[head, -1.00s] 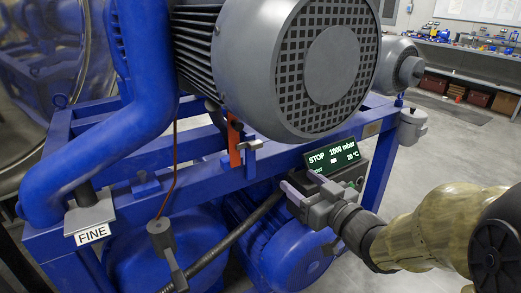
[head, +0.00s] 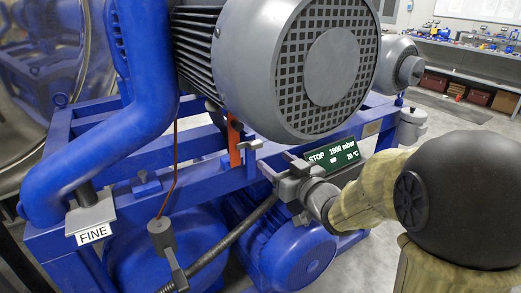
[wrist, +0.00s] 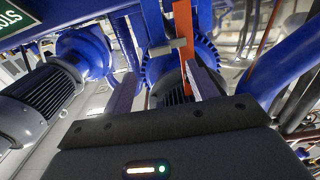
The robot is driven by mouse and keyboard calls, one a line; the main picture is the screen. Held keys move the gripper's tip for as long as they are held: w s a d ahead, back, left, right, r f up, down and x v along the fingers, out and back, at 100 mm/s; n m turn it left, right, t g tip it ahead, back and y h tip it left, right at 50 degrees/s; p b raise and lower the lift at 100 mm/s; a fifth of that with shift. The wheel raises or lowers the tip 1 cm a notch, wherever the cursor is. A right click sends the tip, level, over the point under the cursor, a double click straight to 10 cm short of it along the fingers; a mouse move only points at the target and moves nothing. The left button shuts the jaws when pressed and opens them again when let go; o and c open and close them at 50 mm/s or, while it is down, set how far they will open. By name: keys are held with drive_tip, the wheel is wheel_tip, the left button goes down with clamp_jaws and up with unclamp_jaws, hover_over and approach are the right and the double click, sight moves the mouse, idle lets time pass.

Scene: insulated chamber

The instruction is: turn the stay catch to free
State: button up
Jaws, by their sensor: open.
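A small grey catch (head: 250,147) sits on the blue frame rail beside an upright orange strip (head: 234,140), under the big grey motor. I take this catch to be the stay catch. In the wrist view the grey catch (wrist: 168,47) lies ahead, between the lines of my two fingers, with the orange strip (wrist: 184,30) at its right. My gripper (head: 274,163) is open and empty, just right of and below the catch in the head view. It appears apart from it. The two fingers of my gripper (wrist: 164,82) stand wide apart in the wrist view.
A dark display box (head: 335,152) reading STOP, 1000 mbar, is close behind my gripper. The big grey motor (head: 300,65) overhangs from above. A blue rail (head: 205,178) runs below.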

sight(258, 147)
drive_tip(key=x, duration=0.8)
drive_tip(key=shift+a, duration=0.1)
drive_tip(key=shift+c, duration=0.2)
drive_tip(key=c, duration=0.9)
